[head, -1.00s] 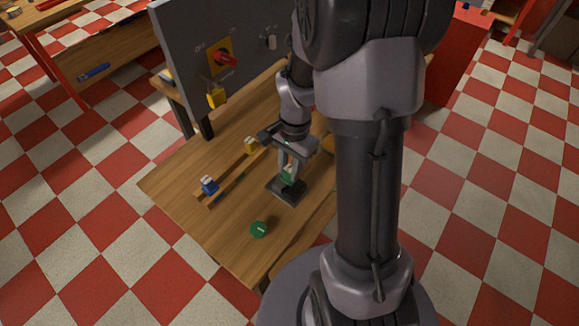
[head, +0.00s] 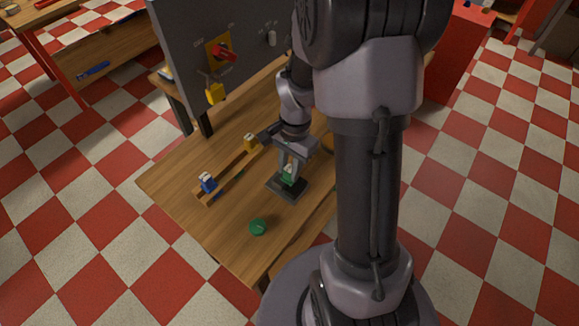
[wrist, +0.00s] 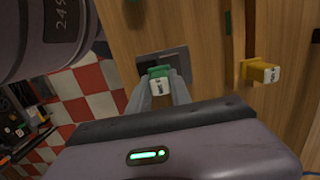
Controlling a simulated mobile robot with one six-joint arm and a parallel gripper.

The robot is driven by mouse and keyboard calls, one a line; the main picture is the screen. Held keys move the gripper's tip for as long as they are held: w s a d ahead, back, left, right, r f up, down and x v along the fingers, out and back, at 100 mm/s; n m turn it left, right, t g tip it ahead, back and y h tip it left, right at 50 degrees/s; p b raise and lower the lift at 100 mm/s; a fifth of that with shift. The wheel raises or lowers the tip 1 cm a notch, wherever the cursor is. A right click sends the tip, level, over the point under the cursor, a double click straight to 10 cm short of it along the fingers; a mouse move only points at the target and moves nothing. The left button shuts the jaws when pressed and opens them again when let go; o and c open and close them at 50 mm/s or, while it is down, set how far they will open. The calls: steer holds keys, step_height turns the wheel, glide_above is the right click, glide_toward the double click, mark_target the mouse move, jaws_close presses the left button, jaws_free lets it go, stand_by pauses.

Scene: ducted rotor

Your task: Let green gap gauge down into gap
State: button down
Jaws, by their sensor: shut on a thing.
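My gripper (head: 289,165) points down over the table and is shut on the green gap gauge (head: 288,175). In the wrist view the two fingertips (wrist: 161,92) close on the gauge's white labelled block, with its green part (wrist: 159,71) just beyond. A dark block (head: 276,185) lies on the table directly under the gauge; it also shows in the wrist view (wrist: 178,58). The gauge's lower end is hidden, so I cannot tell whether it is in the gap or above it.
A yellow gauge (head: 250,141) and a blue gauge (head: 207,182) stand on a wooden strip left of my gripper. A green round piece (head: 258,227) lies near the front. A grey panel (head: 188,60) with a red switch (head: 225,54) and yellow padlock (head: 215,93) stands behind.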

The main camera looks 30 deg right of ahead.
steer(key=shift+f+b, duration=0.45)
steer(key=shift+f, duration=0.1)
stand_by(0.6)
steer(key=c, duration=1.1)
jaws_free()
